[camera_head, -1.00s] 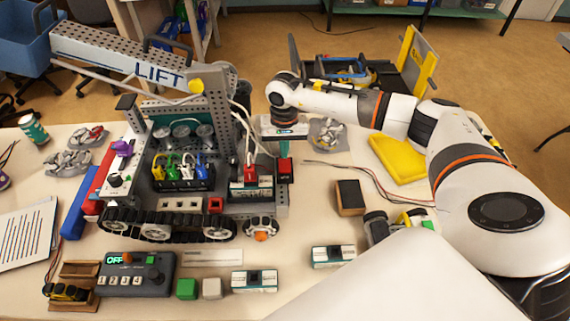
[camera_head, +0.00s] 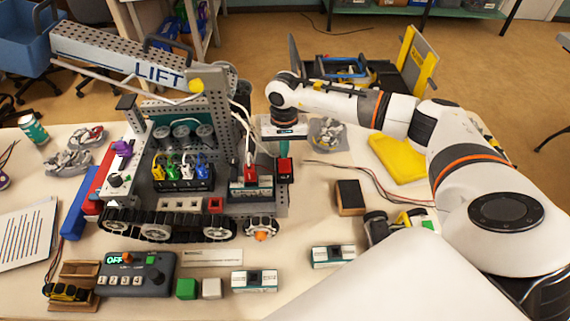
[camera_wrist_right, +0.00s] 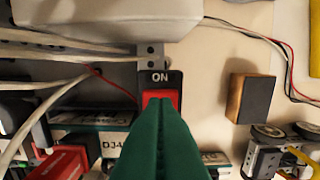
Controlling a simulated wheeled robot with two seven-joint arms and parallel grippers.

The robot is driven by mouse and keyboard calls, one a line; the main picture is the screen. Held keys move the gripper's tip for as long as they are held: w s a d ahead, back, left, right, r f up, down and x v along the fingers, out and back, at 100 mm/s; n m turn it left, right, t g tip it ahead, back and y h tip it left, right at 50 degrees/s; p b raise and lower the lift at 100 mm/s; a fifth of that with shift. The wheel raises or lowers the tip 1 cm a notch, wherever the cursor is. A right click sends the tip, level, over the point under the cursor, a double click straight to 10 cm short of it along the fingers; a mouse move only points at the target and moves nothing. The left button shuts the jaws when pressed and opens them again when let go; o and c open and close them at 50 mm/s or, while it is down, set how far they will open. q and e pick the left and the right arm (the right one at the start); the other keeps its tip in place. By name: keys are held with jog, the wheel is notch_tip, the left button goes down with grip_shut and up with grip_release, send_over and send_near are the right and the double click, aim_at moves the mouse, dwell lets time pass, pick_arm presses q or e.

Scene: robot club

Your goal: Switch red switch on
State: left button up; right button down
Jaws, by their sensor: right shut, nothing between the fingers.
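The red switch (camera_head: 285,166) sits in a black housing at the right side of the tracked lift robot (camera_head: 170,205). In the right wrist view the red switch (camera_wrist_right: 161,98) is beneath a label reading "ON". My right gripper (camera_head: 284,149) is over the switch from behind, its green fingers shut and empty. In the wrist view the closed fingertips (camera_wrist_right: 160,105) overlap the lower part of the red rocker and hide it. I cannot tell whether they touch it or which way the rocker is tilted. My left gripper is not in view.
A control box (camera_head: 137,273) with an "OFF" display stands at the front left. White cables (camera_wrist_right: 60,45) run close to the switch. A wood-and-black block (camera_head: 349,197), thin wires and a yellow piece (camera_head: 397,158) lie to the right. Bare table shows between the block and the lift robot.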

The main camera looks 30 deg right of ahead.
aim_at(284, 161)
jog(key=shift+f+b, duration=0.85)
jog(key=shift+f, duration=0.1)
dwell(0.4)
jog(key=shift+r, duration=0.1)
jog(key=shift+r+p, duration=1.75)
jog(key=shift+r, duration=1.75)
jog(key=shift+s+f, duration=0.1)
jog(key=shift+f, duration=0.05)
